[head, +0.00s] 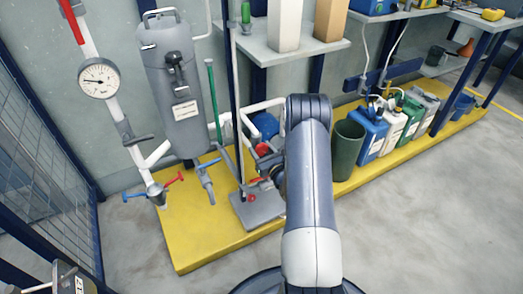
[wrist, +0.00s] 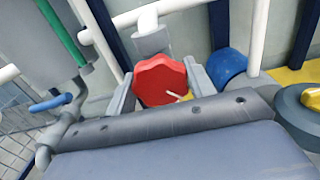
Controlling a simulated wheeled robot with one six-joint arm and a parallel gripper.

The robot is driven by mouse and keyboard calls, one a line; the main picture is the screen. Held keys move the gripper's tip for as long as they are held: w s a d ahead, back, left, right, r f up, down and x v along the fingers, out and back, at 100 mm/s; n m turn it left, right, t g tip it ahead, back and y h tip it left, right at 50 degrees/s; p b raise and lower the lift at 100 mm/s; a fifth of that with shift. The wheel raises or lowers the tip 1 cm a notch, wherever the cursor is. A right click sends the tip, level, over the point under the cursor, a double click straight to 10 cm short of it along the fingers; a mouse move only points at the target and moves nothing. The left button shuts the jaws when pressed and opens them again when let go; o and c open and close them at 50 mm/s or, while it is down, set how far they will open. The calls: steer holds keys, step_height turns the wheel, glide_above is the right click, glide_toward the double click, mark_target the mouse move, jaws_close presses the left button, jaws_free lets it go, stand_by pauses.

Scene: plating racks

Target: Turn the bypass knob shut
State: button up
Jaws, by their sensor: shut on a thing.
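The bypass knob (wrist: 158,76) is a red, lobed knob on a white pipe fitting. In the wrist view it sits between the two grey fingers of my gripper (wrist: 160,80), which are shut on it from both sides. A small white mark on its face lies toward the lower right. In the head view a red knob (head: 262,149) shows just left of my arm, which hides most of my gripper and part of the pipework.
A pressure gauge (head: 98,79) and a grey tank (head: 174,75) stand to the left. A blue-handled valve (head: 206,165) is near the knob. A green bin (head: 347,150) and several canisters stand on the yellow platform (head: 215,240) to the right.

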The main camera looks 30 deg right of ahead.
steer(key=c, duration=0.4)
steer(key=shift+f+n+b, duration=0.25)
steer(key=shift+n+b, duration=0.45)
steer(key=shift+b, duration=0.15)
steer(key=n+b, duration=0.2)
steer(key=shift+n, duration=0.3)
steer(key=shift+r+n, duration=0.2)
steer(key=shift+n, duration=0.2)
steer(key=o, duration=1)
steer(key=shift+s, duration=0.15)
steer(key=s+p, duration=0.2)
steer(key=s, duration=0.8)
steer(key=shift+s+d, duration=0.15)
steer(key=shift+s, duration=0.15)
